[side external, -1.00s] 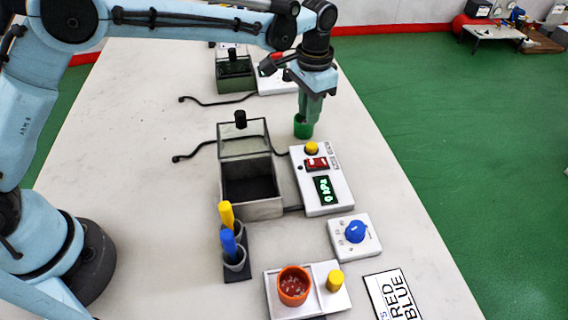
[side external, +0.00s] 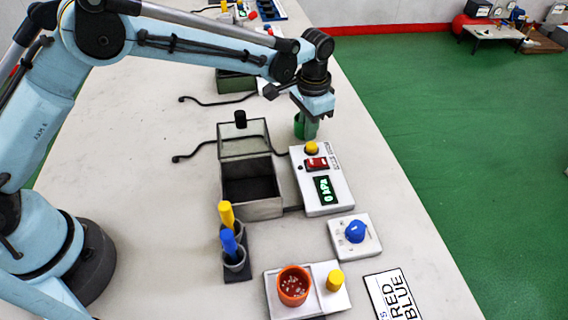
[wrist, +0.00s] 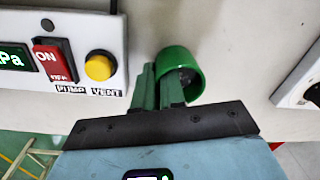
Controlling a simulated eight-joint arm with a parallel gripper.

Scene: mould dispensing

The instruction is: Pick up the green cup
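The green cup (wrist: 196,66) shows in the wrist view just beyond my fingertips, its round mouth facing the camera and something greyish inside. In the side external view the cup (side external: 298,126) stands on the table behind the white pump box, partly hidden by my gripper. My gripper (wrist: 160,72) is lowered to the cup, with a narrow gap between its two green fingers. The right finger overlaps the cup's near left rim; the left finger is beside the cup on its left. I cannot tell whether the fingers touch it.
The white pump box (side external: 331,187) with red switch and yellow vent button stands close in front of the cup. An open-lidded grey chamber (side external: 262,207) is left of it. An orange cup (side external: 294,285) sits on a white plate at the front. Table right of the cup is clear.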

